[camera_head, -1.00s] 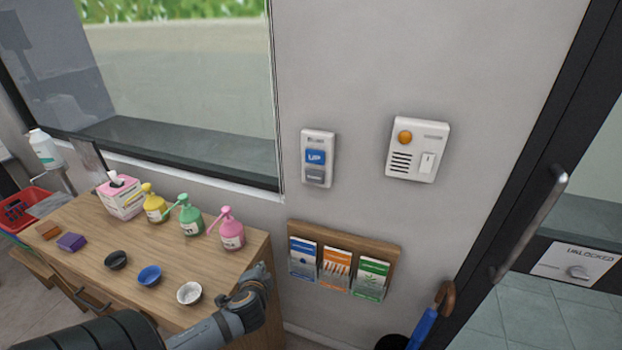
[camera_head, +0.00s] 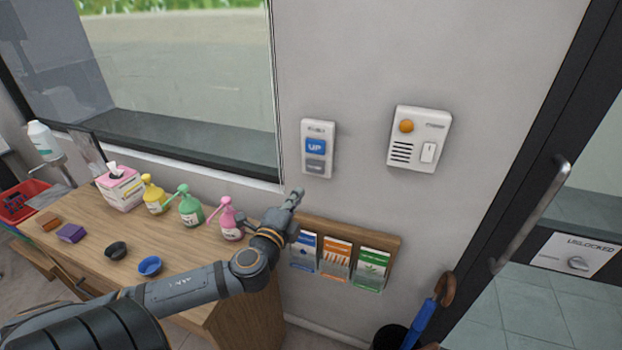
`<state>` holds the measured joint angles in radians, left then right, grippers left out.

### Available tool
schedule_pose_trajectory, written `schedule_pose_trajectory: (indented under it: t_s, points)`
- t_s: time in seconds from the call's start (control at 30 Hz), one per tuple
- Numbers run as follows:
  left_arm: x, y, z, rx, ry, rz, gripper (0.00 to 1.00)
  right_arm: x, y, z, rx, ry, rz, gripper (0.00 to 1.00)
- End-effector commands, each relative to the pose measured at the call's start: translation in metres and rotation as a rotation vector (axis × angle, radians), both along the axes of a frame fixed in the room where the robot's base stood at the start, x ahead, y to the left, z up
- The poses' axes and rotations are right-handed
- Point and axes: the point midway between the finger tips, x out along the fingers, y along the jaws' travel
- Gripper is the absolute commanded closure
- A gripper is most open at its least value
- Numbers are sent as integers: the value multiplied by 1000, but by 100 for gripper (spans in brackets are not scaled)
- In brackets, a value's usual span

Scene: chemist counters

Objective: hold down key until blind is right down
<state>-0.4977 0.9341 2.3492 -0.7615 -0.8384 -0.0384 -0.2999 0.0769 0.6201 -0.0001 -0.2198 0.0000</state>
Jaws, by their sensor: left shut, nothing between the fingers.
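The blind switch (camera_head: 318,149) is a white wall plate with a blue UP key (camera_head: 316,146) above a grey key (camera_head: 315,166), whose lettering is too small to read now. The window (camera_head: 170,70) to its left shows road and greenery, with no blind visible across the part in view. My left gripper (camera_head: 297,193) is shut and empty, its tip pointing up just below and left of the switch plate. It looks apart from the grey key. My right gripper is out of view.
An intercom (camera_head: 418,139) with an orange button hangs to the right. A leaflet rack (camera_head: 390,245) sits under the switch, close to my left wrist. A wooden counter (camera_head: 190,255) holds pump bottles (camera_head: 190,208), a tissue box (camera_head: 121,190) and small bowls. Bare wall surrounds the switch.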

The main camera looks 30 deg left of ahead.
Motion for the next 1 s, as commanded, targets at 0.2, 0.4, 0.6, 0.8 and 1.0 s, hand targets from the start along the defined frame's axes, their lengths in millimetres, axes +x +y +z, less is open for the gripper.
schedule_pose_trajectory:
  t_s: [0.2,0.4,0.6,0.8,1.0]
  points:
    - [47,12,3,-12,-7,4,100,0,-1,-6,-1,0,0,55]
    - [81,19,4,-9,-3,0,100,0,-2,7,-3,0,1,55]
    - [98,23,2,-5,-1,-2,100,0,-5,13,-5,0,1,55]
    - [100,23,0,-1,0,-3,100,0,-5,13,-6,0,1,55]
    - [101,24,0,-2,0,-2,100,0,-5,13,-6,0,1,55]
